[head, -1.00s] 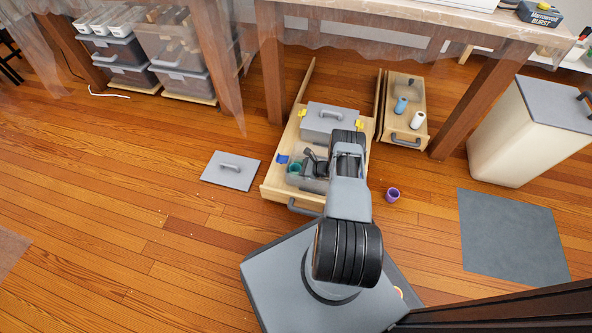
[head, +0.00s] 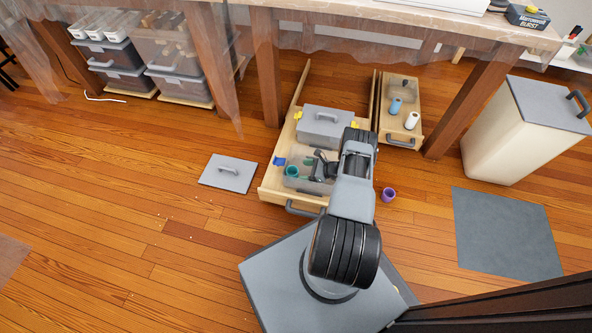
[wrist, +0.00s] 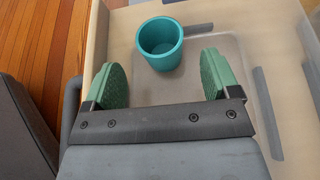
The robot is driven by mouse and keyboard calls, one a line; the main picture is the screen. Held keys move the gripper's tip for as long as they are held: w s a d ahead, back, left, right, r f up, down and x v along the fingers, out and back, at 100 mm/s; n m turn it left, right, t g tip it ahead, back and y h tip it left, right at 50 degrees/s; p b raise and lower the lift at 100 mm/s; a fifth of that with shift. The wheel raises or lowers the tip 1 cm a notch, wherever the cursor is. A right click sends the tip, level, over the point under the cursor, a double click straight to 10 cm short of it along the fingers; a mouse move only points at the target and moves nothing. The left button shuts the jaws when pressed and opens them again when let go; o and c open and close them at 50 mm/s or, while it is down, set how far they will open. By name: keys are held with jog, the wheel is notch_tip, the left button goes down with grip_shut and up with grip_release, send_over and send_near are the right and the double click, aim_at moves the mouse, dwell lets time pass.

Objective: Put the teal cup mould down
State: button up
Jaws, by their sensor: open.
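The teal cup mould (wrist: 160,48) stands upright and empty on a pale grey, see-through-looking surface (wrist: 185,88) in the open wooden drawer. It also shows in the head view (head: 291,171), at the drawer's front left. My gripper (wrist: 163,80) is open, its two green pads spread wide with nothing between them. The mould is beyond the fingertips, apart from both pads. In the head view my gripper (head: 310,168) is just right of the mould, partly hidden by my own arm.
The drawer (head: 272,190) also holds a grey lidded box (head: 325,123) and a blue piece (head: 279,161). A grey lid (head: 228,172) lies on the floor to the left. A purple cup (head: 389,194) stands on the floor to the right. A second drawer (head: 400,128) is open behind.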

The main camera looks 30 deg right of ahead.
jog(key=p+v, duration=0.1)
jog(key=v, duration=0.4)
jog(key=shift+s+d+r, duration=0.1)
jog(key=shift+d+r, duration=0.1)
jog(key=shift+r, duration=0.05)
jog(key=w+a+r+n+g+h, duration=0.1)
jog(key=a+r+n+g, duration=0.3)
jog(key=r, duration=0.6)
jog(key=w+a+r+n+g, duration=0.15)
jog(key=a+r+n, duration=0.3)
jog(key=r, duration=0.45)
jog(key=w+a+r+n+g+h, duration=0.1)
jog(key=a+r+n+g, duration=0.25)
jog(key=r+n, duration=0.45)
jog(key=s+a+r+n+t+h, duration=0.1)
jog(key=s+a+r+n+h, duration=0.3)
jog(key=s+r, duration=0.5)
jog(key=s+a+r+n+t+h, duration=0.1)
jog(key=s+a+r+n+h, duration=0.2)
jog(key=s+a+r+n, duration=0.3)
notch_tip(320, 180, up, 3)
jog(key=s, duration=0.2)
jog(key=shift+s+a+h, duration=0.35)
jog(key=shift+s+h, duration=0.05)
